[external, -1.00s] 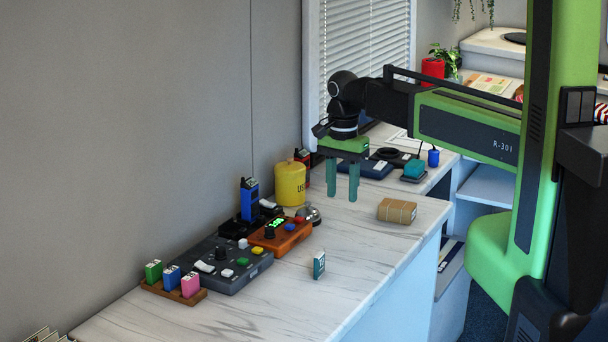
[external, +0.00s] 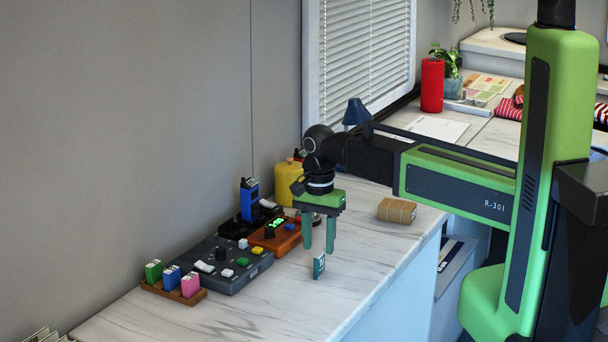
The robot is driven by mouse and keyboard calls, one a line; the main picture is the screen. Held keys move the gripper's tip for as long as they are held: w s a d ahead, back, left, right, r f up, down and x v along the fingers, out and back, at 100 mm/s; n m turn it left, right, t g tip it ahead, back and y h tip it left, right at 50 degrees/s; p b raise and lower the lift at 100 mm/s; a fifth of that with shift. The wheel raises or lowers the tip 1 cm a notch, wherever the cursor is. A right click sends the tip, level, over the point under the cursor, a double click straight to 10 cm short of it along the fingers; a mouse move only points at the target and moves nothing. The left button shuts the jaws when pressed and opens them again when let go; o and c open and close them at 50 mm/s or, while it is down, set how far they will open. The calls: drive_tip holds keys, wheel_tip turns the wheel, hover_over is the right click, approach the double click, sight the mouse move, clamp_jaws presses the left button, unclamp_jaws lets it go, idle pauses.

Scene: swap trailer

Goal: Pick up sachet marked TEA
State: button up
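A small upright packet, teal with a white face (external: 319,265), stands alone on the marbled counter (external: 370,275). Its print is too small to read, so I cannot tell if it says TEA. My gripper (external: 319,250) points straight down with its two teal fingers apart and nothing between them. In the picture the fingertips show just above and behind the packet; I cannot tell the exact gap. Green (external: 153,271), blue (external: 171,277) and pink (external: 190,284) packets stand in a wooden holder at the left, also unreadable.
A grey control box (external: 222,265) and an orange one (external: 275,238) lie left of my gripper. A blue handset (external: 249,199) and yellow canister (external: 287,180) stand behind. A brown parcel (external: 397,211) lies to the right. The counter in front is clear.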

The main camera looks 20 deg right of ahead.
sight(319, 255)
drive_tip(key=f+b, duration=0.3)
drive_tip(key=f, duration=0.1)
drive_tip(key=f+b, duration=0.2)
drive_tip(key=f, duration=0.1)
drive_tip(key=shift+w+d+b, duration=0.15)
drive_tip(key=shift+w+b, duration=0.15)
drive_tip(key=shift+r, duration=0.25)
clamp_jaws()
